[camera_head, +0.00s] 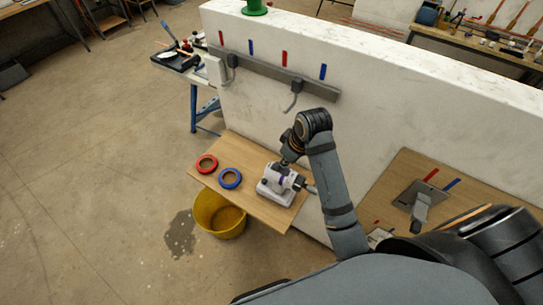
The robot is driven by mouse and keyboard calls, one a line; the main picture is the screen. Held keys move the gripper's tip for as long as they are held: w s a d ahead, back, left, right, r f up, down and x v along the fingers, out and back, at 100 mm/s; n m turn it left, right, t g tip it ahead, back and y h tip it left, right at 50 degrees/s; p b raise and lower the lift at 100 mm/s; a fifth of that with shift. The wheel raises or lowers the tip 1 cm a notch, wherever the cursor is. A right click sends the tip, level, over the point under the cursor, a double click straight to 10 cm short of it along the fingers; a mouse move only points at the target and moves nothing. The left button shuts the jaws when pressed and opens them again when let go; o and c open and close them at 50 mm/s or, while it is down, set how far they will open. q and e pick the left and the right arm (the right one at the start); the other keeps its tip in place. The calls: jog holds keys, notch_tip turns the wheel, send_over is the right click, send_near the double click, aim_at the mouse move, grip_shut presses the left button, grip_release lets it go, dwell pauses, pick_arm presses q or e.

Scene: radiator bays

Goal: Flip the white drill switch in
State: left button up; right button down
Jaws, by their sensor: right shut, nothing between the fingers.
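The white drill (274,189) stands upright on its flat base on the wooden shelf (246,200), with a purple band on its body and a dark grey part on its right side. My right arm comes in from the lower right, bends at the top, and reaches down to the drill. My right gripper (286,166) is shut and empty at the top of the drill. I cannot tell whether it touches it. The drill's switch is too small to make out. My left gripper is not in view.
A red ring (207,164) and a blue ring (230,178) lie left of the drill. A yellow bucket (219,216) stands on the floor below. Behind is a white wall (375,105) with a grey rail (266,72). Another wooden panel (385,204) is at the right.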

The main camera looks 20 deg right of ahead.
jog(key=w+a+r+n+y, duration=0.1)
jog(key=w+a+r+n, duration=0.1)
jog(key=w+r, duration=0.3)
jog(key=shift+a+r+n, duration=0.4)
jog(key=shift+a, duration=0.1)
jog(key=shift+f, duration=0.1)
